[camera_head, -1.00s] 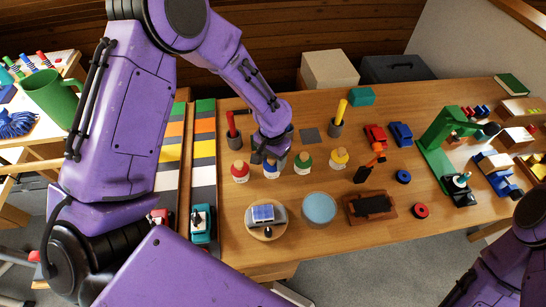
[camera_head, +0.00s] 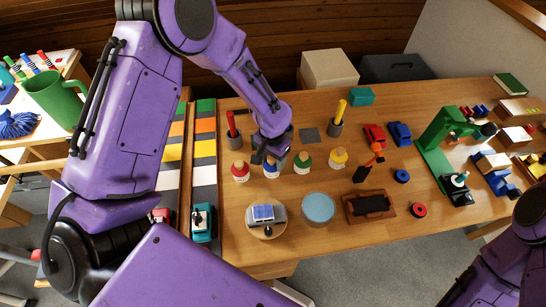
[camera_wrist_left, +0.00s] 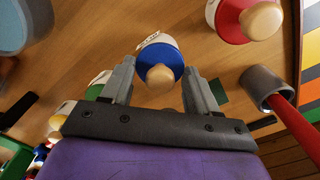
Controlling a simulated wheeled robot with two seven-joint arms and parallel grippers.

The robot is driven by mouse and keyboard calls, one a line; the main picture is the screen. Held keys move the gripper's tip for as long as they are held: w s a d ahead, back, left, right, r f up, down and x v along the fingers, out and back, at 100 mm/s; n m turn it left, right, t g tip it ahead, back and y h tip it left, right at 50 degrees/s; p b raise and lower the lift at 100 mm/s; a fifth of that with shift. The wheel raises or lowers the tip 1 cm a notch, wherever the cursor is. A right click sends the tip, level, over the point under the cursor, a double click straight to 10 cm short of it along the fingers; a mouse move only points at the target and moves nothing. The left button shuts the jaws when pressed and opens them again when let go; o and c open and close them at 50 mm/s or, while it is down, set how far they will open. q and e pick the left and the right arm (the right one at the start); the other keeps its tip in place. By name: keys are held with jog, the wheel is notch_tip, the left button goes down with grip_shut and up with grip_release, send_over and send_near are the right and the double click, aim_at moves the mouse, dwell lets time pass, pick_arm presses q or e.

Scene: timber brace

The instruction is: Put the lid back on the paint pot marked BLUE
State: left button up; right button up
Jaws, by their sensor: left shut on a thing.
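The paint pot marked BLUE (camera_head: 271,172) stands on the wooden table between the red-lidded pot (camera_head: 240,172) and the green-lidded pot (camera_head: 303,163). My left gripper (camera_head: 268,157) is right above it and hides part of its top. In the left wrist view, the blue lid (camera_wrist_left: 156,55) with its round wooden knob (camera_wrist_left: 160,77) is between the fingers of my left gripper (camera_wrist_left: 160,72), which is shut on it. The white label of the pot (camera_wrist_left: 150,40) shows beyond the lid. I cannot tell whether the lid is seated. My right gripper is out of view.
A yellow-lidded pot (camera_head: 339,158) stands farther right. Cups holding a red stick (camera_head: 231,124) and a yellow stick (camera_head: 340,112) stand behind the row. A round blue-topped thing (camera_head: 319,208) and a brown tray (camera_head: 350,212) are in front.

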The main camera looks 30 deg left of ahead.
pick_arm(q)
jog(key=o, duration=1.3)
notch_tip(320, 180, up, 7)
jog(key=p, duration=0.7)
jog(key=shift+p, duration=0.4)
grip_shut()
jog(key=shift+f, duration=0.2)
dwell(0.7)
